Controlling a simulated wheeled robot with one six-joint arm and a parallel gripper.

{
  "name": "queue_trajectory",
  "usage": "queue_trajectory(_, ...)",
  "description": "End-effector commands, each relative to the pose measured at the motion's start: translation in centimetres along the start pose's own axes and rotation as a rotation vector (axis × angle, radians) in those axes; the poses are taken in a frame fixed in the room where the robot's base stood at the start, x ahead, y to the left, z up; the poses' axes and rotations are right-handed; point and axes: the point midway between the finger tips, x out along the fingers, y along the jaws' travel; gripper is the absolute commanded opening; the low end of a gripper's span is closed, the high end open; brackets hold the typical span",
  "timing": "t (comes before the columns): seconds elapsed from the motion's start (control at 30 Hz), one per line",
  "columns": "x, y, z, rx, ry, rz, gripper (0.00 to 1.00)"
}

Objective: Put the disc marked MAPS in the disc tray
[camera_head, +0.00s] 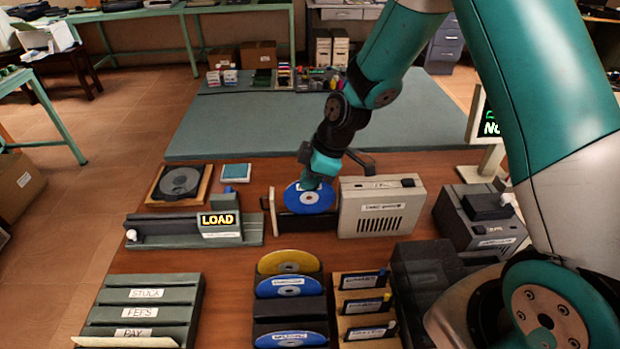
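A blue disc (309,198) with a white centre stands nearly upright at the disc tray (309,223), the dark holder between a beige end plate (273,213) and the beige drive box (382,208). The tray's front hides the disc's lower edge. My gripper (313,182) is at the disc's top edge and appears shut on it, though the fingertips are small in view. The marking on this disc is too small to read. A yellow disc (289,262) and blue discs (288,286) (291,339) stand in the dark rack in front.
A LOAD sign (219,221) on a green base and a round player (180,183) are at left. A labelled green rack (144,311) and a cartridge rack (362,307) stand in front. A grey unit (480,223) is at right. The rear mat (240,128) is mostly clear.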

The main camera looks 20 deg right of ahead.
Motion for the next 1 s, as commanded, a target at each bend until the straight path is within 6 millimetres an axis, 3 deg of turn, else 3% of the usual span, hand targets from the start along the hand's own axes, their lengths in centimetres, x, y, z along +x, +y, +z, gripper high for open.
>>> queue_trajectory(1.0, 4.2, 0.0, 1.8, 0.000, 0.000, 0.000, 0.00)
